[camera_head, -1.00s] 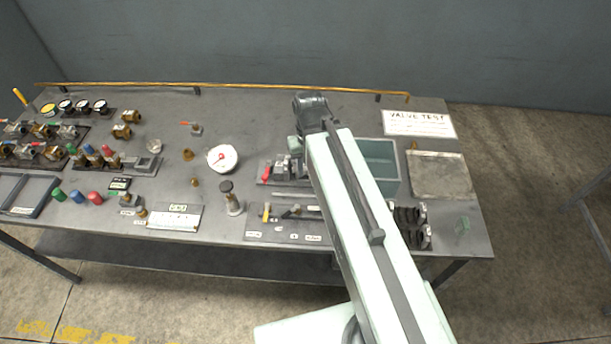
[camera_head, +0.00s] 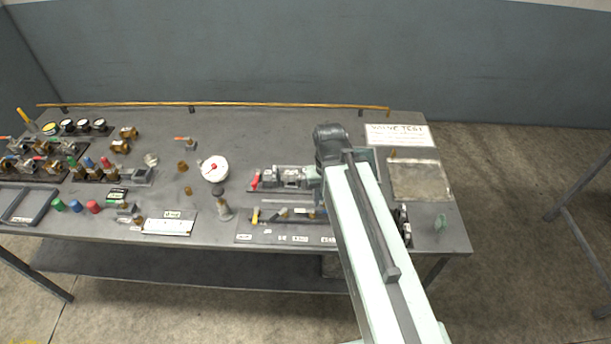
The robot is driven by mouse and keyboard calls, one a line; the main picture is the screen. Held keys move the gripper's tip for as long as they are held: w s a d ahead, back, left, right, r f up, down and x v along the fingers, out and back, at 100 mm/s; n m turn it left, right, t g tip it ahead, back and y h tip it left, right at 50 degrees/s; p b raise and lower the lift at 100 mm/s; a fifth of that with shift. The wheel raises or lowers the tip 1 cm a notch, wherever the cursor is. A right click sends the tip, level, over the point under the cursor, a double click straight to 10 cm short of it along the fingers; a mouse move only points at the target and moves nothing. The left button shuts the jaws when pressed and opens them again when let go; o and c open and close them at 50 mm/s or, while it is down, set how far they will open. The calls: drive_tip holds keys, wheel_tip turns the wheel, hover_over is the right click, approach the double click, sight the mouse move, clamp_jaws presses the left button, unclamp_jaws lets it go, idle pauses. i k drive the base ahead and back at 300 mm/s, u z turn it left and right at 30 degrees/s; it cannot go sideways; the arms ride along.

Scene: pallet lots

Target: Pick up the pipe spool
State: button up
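I cannot tell for sure which part on the grey test bench (camera_head: 270,135) is the pipe spool. A small grey flanged upright piece (camera_head: 224,210) stands left of the tool plate, and small brass fittings (camera_head: 183,167) stand left of the white dial gauge (camera_head: 214,169). My arm reaches up from the lower right, and its dark wrist (camera_head: 330,140) is over the right part of the bench.
A brass rail (camera_head: 230,104) runs along the back edge. Valves and gauges (camera_head: 45,145) crowd the left end, with coloured caps (camera_head: 76,206) in front. A white sign (camera_head: 398,135) and a square tray (camera_head: 419,180) are at right.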

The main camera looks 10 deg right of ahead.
sight(291, 176)
drive_tip(key=z, duration=1)
drive_tip(key=k, duration=1.3)
drive_tip(key=u, duration=2.15)
drive_tip(key=i, duration=2.55)
